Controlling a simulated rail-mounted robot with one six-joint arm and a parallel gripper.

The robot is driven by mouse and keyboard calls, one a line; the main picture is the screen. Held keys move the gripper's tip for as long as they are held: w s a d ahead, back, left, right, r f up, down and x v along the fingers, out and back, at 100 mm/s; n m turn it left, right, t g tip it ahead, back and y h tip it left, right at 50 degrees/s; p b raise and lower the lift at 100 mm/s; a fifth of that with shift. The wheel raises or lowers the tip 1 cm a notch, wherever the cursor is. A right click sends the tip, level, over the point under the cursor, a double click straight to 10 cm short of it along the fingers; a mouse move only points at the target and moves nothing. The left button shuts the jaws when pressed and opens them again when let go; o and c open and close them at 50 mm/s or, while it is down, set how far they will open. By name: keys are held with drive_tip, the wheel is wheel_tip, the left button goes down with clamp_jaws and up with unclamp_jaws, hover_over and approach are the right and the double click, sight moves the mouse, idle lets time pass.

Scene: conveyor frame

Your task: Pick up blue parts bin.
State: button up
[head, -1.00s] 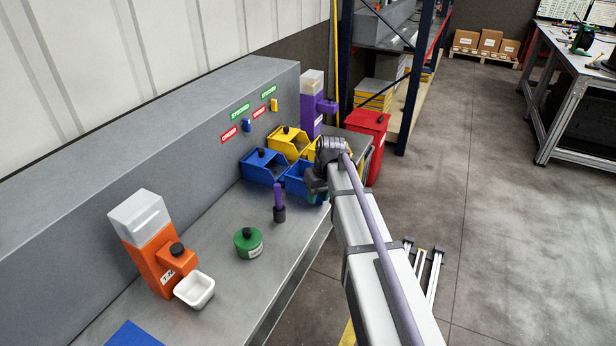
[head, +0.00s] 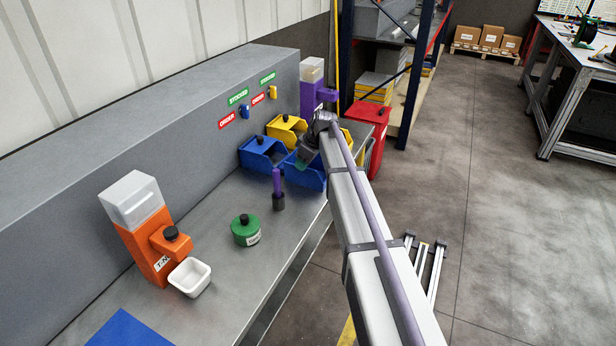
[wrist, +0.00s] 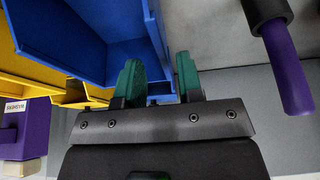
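Two blue parts bins stand on the grey bench in the head view. One (head: 262,153) is at the back left and holds a black-knobbed item; the other (head: 312,180) is in front to its right, partly hidden by my gripper (head: 303,162). In the wrist view, my gripper (wrist: 159,80) has two green fingertips spread apart. A blue bin (wrist: 158,35) lies just beyond them, and its right wall reaches toward the gap between them. Its visible inside looks empty. I cannot tell whether the fingers touch the wall.
Yellow bins (head: 287,130) stand behind the blue ones, and a purple dispenser (head: 312,95) is further back. A purple-handled tool (head: 278,187) stands upright close by in front. A green round container (head: 245,230) and orange dispenser (head: 150,235) are nearer. A red bin (head: 370,125) is right.

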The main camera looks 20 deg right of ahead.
drive_tip(key=b, duration=0.4)
hover_over(300, 184)
drive_tip(key=f, duration=0.4)
drive_tip(key=shift+w+f, duration=0.2)
drive_tip(key=shift+f, duration=0.2)
drive_tip(key=shift+r+p, duration=0.25)
drive_tip(key=shift+p, duration=0.1)
drive_tip(key=shift+f, duration=0.25)
clamp_jaws()
